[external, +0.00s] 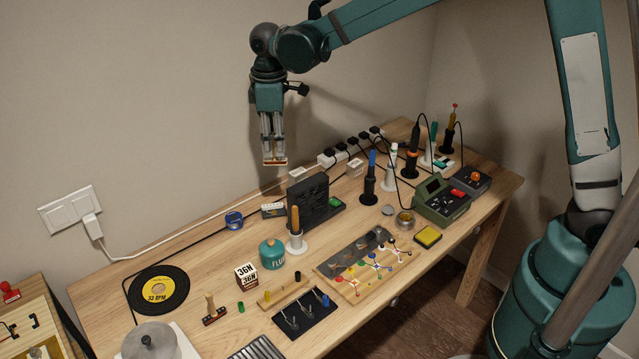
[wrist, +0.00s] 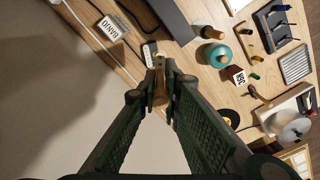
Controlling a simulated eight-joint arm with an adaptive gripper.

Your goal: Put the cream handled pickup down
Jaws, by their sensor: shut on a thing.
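My gripper (external: 273,150) is high above the back of the wooden workbench, pointing down, with its fingers closed together. It is shut on the cream handled pickup (external: 274,163), whose pale, narrow bar shows at the fingertips. The pickup hangs clear of the table, in front of the wall. In the wrist view, the gripper (wrist: 158,84) closes around the pickup's tan handle (wrist: 159,93); the fingers hide part of it. Another handled pickup, dark with a wooden handle (external: 213,312), stands on the bench near the front left.
The workbench (external: 207,255) holds a black record (external: 158,290), a teal flux jar (external: 271,254), a dark upright box (external: 308,202), a power strip (external: 350,148) and several tools in stands. Bare wood lies at the back left, crossed by a black cable.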

